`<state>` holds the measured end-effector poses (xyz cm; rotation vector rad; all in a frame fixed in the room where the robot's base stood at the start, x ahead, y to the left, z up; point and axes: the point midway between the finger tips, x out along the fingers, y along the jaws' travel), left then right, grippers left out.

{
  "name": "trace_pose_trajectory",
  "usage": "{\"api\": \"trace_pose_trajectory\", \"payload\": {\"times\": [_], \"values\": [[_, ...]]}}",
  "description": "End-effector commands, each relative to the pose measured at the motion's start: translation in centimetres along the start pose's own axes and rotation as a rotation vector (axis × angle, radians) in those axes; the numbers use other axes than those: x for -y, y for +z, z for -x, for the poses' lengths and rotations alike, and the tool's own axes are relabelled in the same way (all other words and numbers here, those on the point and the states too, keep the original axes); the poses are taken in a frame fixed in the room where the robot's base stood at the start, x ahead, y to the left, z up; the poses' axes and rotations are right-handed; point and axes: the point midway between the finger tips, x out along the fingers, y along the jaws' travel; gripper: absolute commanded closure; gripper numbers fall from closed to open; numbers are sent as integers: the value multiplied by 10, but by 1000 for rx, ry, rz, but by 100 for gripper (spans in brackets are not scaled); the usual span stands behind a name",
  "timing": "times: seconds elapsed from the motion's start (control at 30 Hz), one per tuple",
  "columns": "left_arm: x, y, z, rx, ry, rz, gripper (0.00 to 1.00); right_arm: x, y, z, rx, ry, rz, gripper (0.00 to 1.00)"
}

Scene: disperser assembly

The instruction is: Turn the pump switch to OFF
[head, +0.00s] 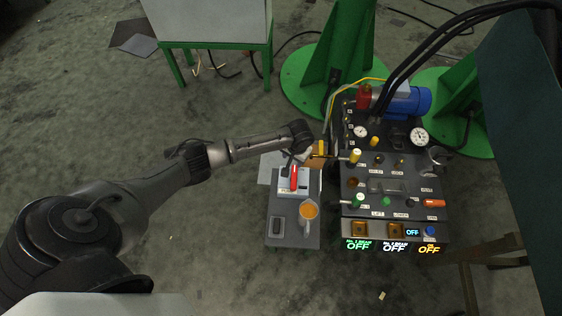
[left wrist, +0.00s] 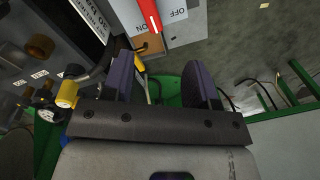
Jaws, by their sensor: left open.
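The pump switch is a pale grey box (head: 292,187) with a red handle (head: 294,177), on a small dark stand left of the control panel. In the left wrist view the red handle (left wrist: 150,12) is at the top, cut off by the frame edge. A white OFF label (left wrist: 265,10) lies to its right. Whether the handle points to ON or OFF I cannot tell. My left gripper (head: 301,154) is just beyond the switch in the head view. Its two dark fingers (left wrist: 160,82) are apart, with nothing held between them. My right gripper is not in view.
The control panel (head: 390,190), with knobs, gauges and lit OFF displays, is close on the right. Green stands (head: 345,45) are behind.

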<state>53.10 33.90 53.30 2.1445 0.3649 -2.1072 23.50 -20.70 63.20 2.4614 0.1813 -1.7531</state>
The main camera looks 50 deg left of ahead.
Motion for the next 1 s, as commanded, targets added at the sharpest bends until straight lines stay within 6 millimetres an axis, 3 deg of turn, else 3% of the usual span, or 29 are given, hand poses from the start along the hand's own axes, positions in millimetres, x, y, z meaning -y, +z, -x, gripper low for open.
{"api": "trace_pose_trajectory", "payload": {"times": [0.2, 0.47, 0.57, 1.0], "values": [[-8, 4, -6, 48, 75, 325, 47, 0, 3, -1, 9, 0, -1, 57], [-9, 2, -11, 47, 77, 487, 47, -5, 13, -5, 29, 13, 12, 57], [-10, 3, -22, 47, 75, 497, 47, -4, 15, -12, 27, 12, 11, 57], [-17, 5, -102, 46, 75, 495, 47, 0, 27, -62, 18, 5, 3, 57]]}}
